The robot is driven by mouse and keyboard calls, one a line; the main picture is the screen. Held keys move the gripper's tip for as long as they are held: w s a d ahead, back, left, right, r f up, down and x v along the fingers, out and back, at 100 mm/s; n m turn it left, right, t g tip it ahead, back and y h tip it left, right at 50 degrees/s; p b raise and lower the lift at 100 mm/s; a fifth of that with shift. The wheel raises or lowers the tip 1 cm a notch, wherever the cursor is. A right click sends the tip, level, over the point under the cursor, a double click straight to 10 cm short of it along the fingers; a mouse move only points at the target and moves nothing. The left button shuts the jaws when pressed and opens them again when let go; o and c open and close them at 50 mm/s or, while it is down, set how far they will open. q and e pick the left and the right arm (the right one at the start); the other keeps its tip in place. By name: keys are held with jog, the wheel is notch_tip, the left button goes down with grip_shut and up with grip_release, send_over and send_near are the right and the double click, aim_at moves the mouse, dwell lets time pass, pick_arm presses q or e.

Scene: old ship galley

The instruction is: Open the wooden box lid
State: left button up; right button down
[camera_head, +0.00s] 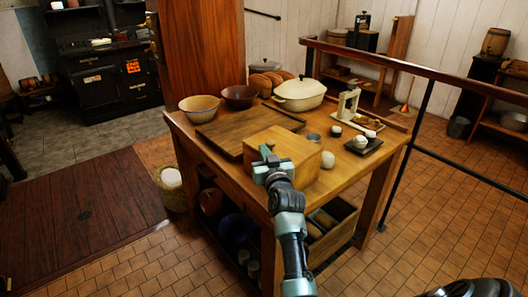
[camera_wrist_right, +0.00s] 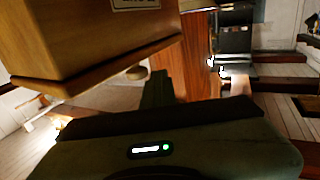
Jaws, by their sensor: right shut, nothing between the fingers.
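The wooden box (camera_head: 290,147) is a light brown block on the near part of the wooden table (camera_head: 345,172). Its top looks flat and closed. My right gripper (camera_head: 267,154) is at the near left side of the box, shut and empty, and overlaps the box's front face in the head view. In the right wrist view, the box (camera_wrist_right: 90,38) fills the upper left, with a seam along its lower edge and part of a label at the top. A dark finger (camera_wrist_right: 157,90) is close beside it; whether they touch is unclear. My left gripper is not in view.
A dark wooden board (camera_head: 228,134) lies behind the box. A small jar (camera_head: 327,160) and a dark tray (camera_head: 363,147) are to the right.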

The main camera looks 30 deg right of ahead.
jog(key=c, duration=1.3)
grip_release()
jog(key=shift+o, duration=0.9)
jog(key=shift+a, duration=0.1)
jog(key=shift+s, duration=0.1)
jog(key=p+v, duration=0.4)
jog(key=v, duration=0.4)
jog(key=shift+s, duration=0.4)
